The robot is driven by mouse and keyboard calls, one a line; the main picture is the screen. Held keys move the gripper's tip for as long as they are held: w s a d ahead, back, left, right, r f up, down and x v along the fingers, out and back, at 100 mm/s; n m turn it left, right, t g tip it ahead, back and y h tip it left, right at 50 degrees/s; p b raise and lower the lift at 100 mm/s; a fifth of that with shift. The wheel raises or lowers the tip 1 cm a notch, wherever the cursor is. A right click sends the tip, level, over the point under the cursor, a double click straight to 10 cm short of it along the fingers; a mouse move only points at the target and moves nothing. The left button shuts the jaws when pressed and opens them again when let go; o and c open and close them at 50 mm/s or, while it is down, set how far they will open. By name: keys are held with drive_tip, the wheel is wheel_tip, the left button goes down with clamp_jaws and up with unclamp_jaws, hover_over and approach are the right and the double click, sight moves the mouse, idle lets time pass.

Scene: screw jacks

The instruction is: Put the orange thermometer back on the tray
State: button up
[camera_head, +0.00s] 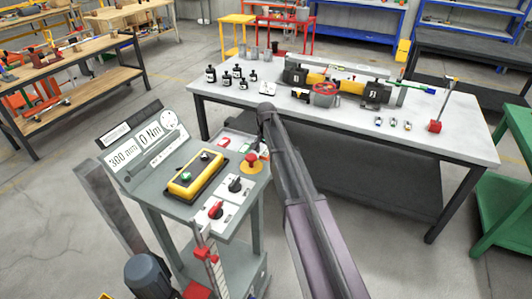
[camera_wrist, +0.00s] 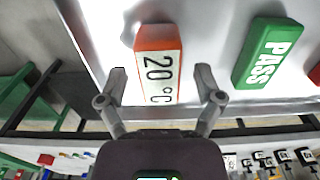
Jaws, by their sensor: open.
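The orange thermometer (camera_wrist: 158,62), a block with a white face reading 20 °C, shows in the wrist view between my two fingers. My gripper (camera_wrist: 160,84) is open, with one finger on each side of it and gaps visible. Behind the thermometer is a pale, shiny surface (camera_wrist: 215,25) that looks like the tray. I cannot tell whether the thermometer touches it. A green PASS block (camera_wrist: 268,53) is to the right, apart from my fingers. In the head view my arm reaches over the far end of the grey cart, and I cannot make out the thermometer there.
The grey cart (camera_head: 185,208) carries a yellow box (camera_head: 197,177), a red-and-yellow stop button (camera_head: 250,162) and rotary switches. Behind it, a workbench (camera_head: 440,143) holds dark bottles (camera_head: 211,74), a red-topped pot (camera_head: 325,94) and a red-based stand (camera_head: 435,127).

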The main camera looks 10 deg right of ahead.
sight(266, 152)
wheel_tip(266, 152, up, 12)
drive_tip(key=p, duration=1.1)
drive_tip(key=shift+f, duration=0.25)
drive_tip(key=shift+s, duration=0.1)
drive_tip(key=s+n, duration=0.7)
drive_tip(key=s, duration=2.2)
